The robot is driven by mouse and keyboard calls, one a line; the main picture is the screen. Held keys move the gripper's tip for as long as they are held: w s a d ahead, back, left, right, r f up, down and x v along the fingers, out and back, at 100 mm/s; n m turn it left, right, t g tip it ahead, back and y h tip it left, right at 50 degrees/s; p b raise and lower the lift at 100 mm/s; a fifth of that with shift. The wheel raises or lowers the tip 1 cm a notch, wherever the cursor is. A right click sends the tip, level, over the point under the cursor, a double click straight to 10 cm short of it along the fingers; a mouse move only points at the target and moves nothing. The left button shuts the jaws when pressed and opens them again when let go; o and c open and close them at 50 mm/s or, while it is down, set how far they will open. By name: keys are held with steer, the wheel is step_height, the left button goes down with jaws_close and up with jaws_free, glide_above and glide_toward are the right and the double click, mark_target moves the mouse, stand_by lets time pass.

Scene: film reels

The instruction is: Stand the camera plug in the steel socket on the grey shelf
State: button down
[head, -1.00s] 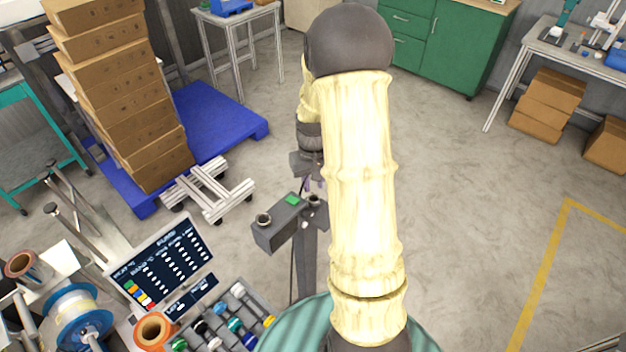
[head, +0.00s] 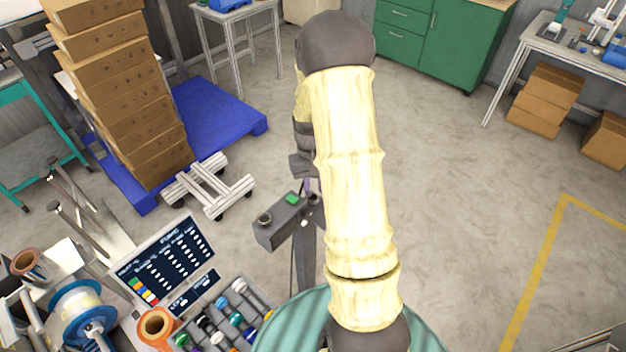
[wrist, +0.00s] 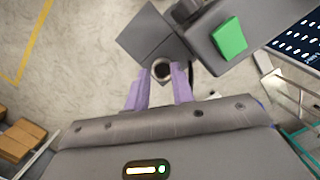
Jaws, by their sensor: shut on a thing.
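The grey shelf (head: 277,232) is a small dark box with a bright green patch on top, on a stand left of my arm in the head view. It also shows in the wrist view (wrist: 205,42). My gripper (wrist: 160,84) has purple fingers, a little apart, shut on what I take to be the camera plug. A pale ring with a dark centre (wrist: 161,69) shows between the fingertips, beside the shelf. I cannot tell whether it is plug or steel socket. In the head view my arm partly hides the fingers.
A dark screen (head: 168,262) and a tray of coloured spools (head: 238,310) stand left of the shelf. Stacked cartons (head: 130,105) are on a blue pallet (head: 215,112) behind. Open floor lies to the right, with a yellow line (head: 535,275).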

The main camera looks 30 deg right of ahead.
steer(key=shift+s+g+p, duration=0.15)
steer(key=shift+g+p, duration=0.15)
steer(key=shift+p, duration=0.05)
steer(key=shift+s+a+f+g+y+p, duration=0.15)
steer(key=shift+s+f+g+p, duration=0.2)
steer(key=shift+g+p, duration=0.25)
steer(key=shift+s+f+g+y+p, duration=0.1)
steer(key=shift+s+f+g+p, duration=0.3)
steer(key=shift+g+p, duration=0.25)
steer(key=shift+s+a+f+g+y+p, duration=0.15)
steer(key=shift+s+f+g+p, duration=0.25)
steer(key=shift+g, duration=0.35)
steer(key=shift+s+f+g, duration=0.3)
steer(key=shift+f+g, duration=0.1)
steer(key=shift+g, duration=0.3)
steer(key=shift+s+f+g, duration=0.3)
steer(key=shift+f+g, duration=0.05)
steer(key=shift+g, duration=0.35)
steer(key=c, duration=1.2)
jaws_free()
steer(key=shift+o, duration=0.5)
steer(key=shift+s+d, duration=0.1)
steer(key=shift+y, duration=0.3)
